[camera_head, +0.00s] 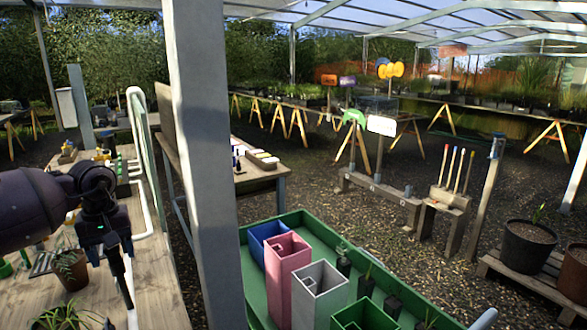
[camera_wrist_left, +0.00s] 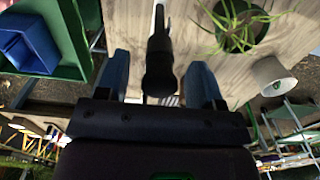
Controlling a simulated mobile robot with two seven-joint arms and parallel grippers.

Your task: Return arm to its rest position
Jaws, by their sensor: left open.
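My left arm comes in from the left in the head view, with its dark gripper (camera_head: 118,262) pointing down over the wooden bench (camera_head: 165,290). In the left wrist view two blue fingers of the gripper (camera_wrist_left: 158,72) stand apart, so it is open. A dark, rounded, rod-like thing (camera_wrist_left: 160,75) shows between the fingers in that view. I cannot tell what it is or whether it touches them. My right gripper is not in view.
A grey post (camera_head: 205,170) stands right of my left arm. Potted plants (camera_head: 68,268) sit on the bench near the gripper. A green tray (camera_head: 262,300) holds blue, pink, grey and green square containers. White piping (camera_head: 150,190) rises along the bench.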

